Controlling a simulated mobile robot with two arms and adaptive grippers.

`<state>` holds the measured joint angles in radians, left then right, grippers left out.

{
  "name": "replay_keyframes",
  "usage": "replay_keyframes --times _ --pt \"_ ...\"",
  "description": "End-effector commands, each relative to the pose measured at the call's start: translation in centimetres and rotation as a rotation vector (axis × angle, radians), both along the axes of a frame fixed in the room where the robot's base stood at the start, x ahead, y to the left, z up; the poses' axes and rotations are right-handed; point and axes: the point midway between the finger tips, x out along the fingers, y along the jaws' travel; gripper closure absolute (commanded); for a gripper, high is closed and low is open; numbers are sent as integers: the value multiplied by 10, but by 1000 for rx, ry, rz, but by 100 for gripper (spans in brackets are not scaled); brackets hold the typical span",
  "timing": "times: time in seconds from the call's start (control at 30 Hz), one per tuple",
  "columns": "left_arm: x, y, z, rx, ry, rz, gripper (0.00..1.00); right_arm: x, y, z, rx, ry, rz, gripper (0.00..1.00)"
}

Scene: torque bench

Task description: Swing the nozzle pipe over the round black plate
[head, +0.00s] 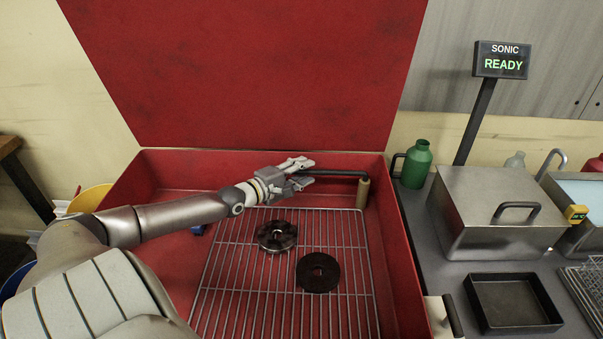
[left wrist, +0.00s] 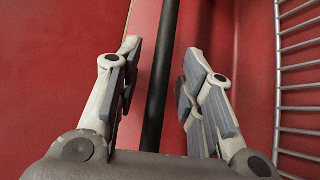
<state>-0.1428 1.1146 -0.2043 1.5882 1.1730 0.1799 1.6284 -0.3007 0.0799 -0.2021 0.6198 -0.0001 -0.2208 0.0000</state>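The nozzle pipe (head: 338,174) is a thin dark rod running sideways along the back of the red basin, with a tan cylinder (head: 363,193) at its right end. The round black plate (head: 318,286) lies flat on the wire rack, in front of the pipe. My left gripper (head: 304,173) is at the pipe's left part. In the left wrist view the pipe (left wrist: 161,75) passes between the two open fingers (left wrist: 158,85), with a gap on both sides. The pipe's left end is hidden by the gripper in the head view. My right gripper is not in view.
A dark, glossy notched disc (head: 276,236) lies on the wire rack (head: 232,290), left of the plate. The red basin's wall (head: 401,240) and raised lid (head: 250,70) surround the space. A metal tank (head: 495,210), a green bottle (head: 415,165) and a black tray (head: 512,303) stand right.

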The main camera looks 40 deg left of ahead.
Motion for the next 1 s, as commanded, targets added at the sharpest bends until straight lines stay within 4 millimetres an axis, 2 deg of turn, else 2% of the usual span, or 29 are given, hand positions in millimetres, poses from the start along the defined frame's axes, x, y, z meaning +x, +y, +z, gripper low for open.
replay_keyframes --times 0.27,0.53,1.0 --pt "0 0 0 0 1 0 66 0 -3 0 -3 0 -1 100" --pt "0 0 0 0 0 0 100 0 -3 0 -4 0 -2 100" --pt "-1 -1 2 -3 -1 9 100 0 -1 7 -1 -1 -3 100"
